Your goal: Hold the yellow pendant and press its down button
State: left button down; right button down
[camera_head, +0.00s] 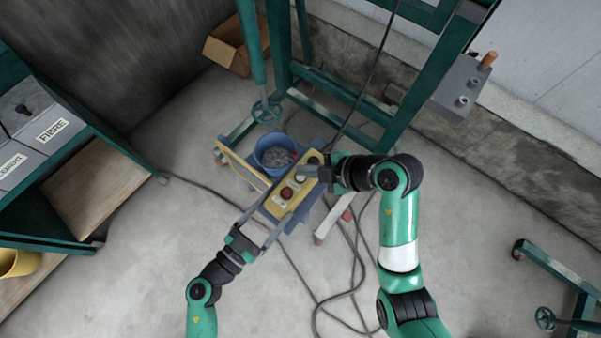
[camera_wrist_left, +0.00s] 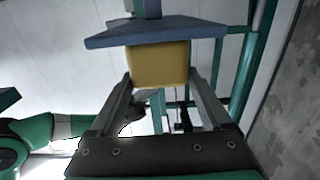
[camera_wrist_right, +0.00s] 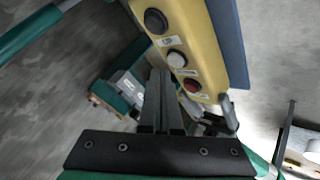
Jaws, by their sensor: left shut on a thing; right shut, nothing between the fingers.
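The yellow pendant (camera_head: 279,207) hangs against a blue backing (camera_head: 265,217) near the centre of the head view.
A blue bucket (camera_head: 274,153) stands behind the pendant. A green steel frame (camera_head: 340,112) with a grey box (camera_head: 460,88) rises beyond. Black cables (camera_head: 357,262) lie on the floor. A green bench with labelled bins (camera_head: 45,125) is at left. The front floor is mostly clear.

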jog(key=shift+f, duration=0.1)
dwell(0.7)
jog(key=shift+f, duration=0.3)
